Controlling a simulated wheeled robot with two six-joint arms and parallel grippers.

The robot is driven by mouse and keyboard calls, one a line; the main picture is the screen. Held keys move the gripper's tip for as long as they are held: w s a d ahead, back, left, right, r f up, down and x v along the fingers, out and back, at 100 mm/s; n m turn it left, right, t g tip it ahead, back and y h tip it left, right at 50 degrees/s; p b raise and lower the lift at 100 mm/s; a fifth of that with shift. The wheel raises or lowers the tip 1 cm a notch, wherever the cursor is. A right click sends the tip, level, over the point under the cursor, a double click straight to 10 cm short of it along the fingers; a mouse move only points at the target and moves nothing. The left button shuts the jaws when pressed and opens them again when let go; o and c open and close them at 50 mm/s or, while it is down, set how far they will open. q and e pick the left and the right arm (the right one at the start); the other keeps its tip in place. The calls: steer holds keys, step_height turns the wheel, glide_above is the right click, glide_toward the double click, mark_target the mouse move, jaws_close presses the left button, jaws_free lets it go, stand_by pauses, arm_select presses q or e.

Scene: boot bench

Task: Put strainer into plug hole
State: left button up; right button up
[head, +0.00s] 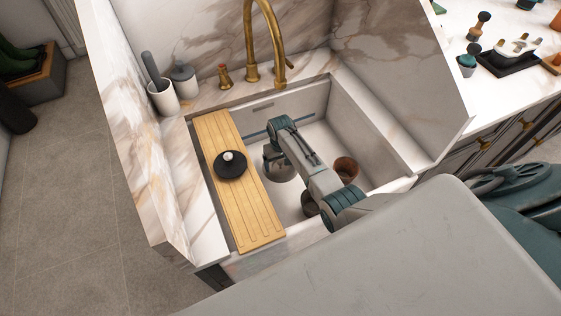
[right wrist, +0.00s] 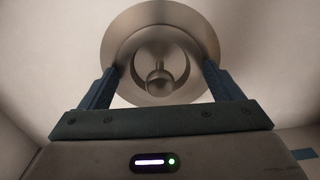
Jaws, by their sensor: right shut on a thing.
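The strainer (right wrist: 160,28) is a round metal piece with a wide rim and a small knob in its middle. In the right wrist view it sits between the two fingers of my right gripper (right wrist: 160,88), which is shut on it. In the head view my right gripper (head: 270,156) reaches down into the white sink, and a grey round metal shape (head: 281,174) shows just below it. I cannot make out the plug hole apart from the strainer, nor whether the strainer touches the sink floor. My left gripper is not in view.
A wooden board (head: 262,217) spans the sink's left side, with a black disc with a white knob (head: 231,164) on it. A brown pot (head: 347,169) and a dark round vessel (head: 311,204) stand in the sink near my arm. A brass tap (head: 250,50) rises behind.

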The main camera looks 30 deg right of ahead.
mark_target(281, 161)
stand_by(0.4)
steer(key=o, duration=0.8)
steer(key=shift+r+p, duration=0.8)
steer(key=shift+p, duration=0.2)
steer(key=shift+r+p, duration=0.7)
steer(key=shift+p, duration=0.1)
steer(key=shift+r+p, duration=1.45)
steer(key=shift+p, duration=0.15)
